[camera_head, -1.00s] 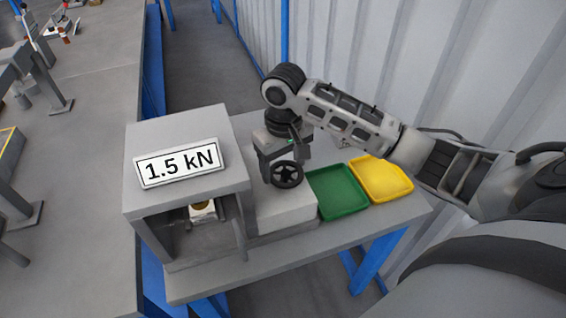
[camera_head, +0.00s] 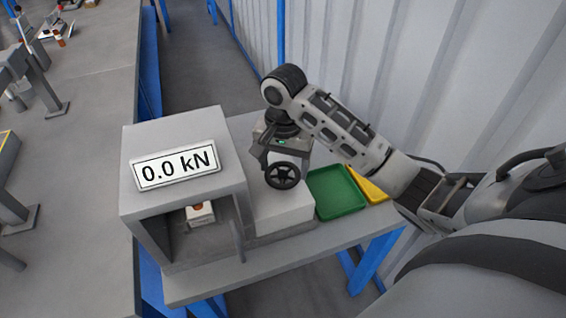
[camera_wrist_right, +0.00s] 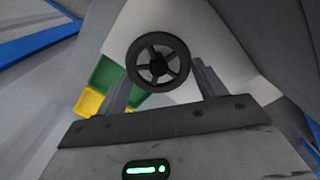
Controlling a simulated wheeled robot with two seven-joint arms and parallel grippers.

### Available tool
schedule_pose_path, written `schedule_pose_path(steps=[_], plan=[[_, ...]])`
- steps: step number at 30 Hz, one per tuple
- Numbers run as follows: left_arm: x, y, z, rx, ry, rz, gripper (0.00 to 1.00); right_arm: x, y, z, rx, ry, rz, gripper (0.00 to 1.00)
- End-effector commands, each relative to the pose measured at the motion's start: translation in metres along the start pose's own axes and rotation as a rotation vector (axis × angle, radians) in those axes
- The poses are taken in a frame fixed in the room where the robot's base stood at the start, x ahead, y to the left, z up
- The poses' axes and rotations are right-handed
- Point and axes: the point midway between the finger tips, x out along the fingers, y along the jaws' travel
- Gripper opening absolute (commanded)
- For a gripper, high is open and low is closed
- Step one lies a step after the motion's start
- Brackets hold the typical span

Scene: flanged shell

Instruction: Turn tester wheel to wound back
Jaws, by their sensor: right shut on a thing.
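In the right wrist view the wheel (camera_wrist_right: 158,62) sits between the two grey fingers (camera_wrist_right: 163,86). A small white block (camera_head: 200,214) with a reddish-brown mark is inside the open chamber. My left gripper is out of view.
A green tray (camera_head: 337,193) lies to the right of the wheel, with a yellow tray (camera_head: 366,184) beside it, partly hidden by my right arm. A corrugated wall (camera_head: 430,60) stands behind the table. A long grey bench (camera_head: 90,110) with fixtures is at left.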

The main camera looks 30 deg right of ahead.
Motion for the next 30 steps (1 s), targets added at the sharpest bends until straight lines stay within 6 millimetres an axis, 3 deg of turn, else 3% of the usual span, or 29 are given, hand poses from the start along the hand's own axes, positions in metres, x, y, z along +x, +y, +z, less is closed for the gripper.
schedule_pose_path(steps=[10,26,27,29,30], plan=[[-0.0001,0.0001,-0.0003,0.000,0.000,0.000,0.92,-0.0021,0.0009,-0.0016,0.142,0.005,-0.004,0.47],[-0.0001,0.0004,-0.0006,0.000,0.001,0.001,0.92,-0.0023,0.0012,-0.0021,0.168,0.007,-0.004,0.47],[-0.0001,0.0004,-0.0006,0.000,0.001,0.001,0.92,-0.0023,0.0012,-0.0021,0.168,0.007,-0.004,0.76],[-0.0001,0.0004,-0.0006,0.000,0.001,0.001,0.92,-0.0021,0.0012,-0.0019,0.168,0.006,-0.004,0.92],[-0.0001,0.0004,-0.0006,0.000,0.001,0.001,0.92,-0.0019,0.0012,-0.0017,0.167,0.005,-0.003,0.92]])
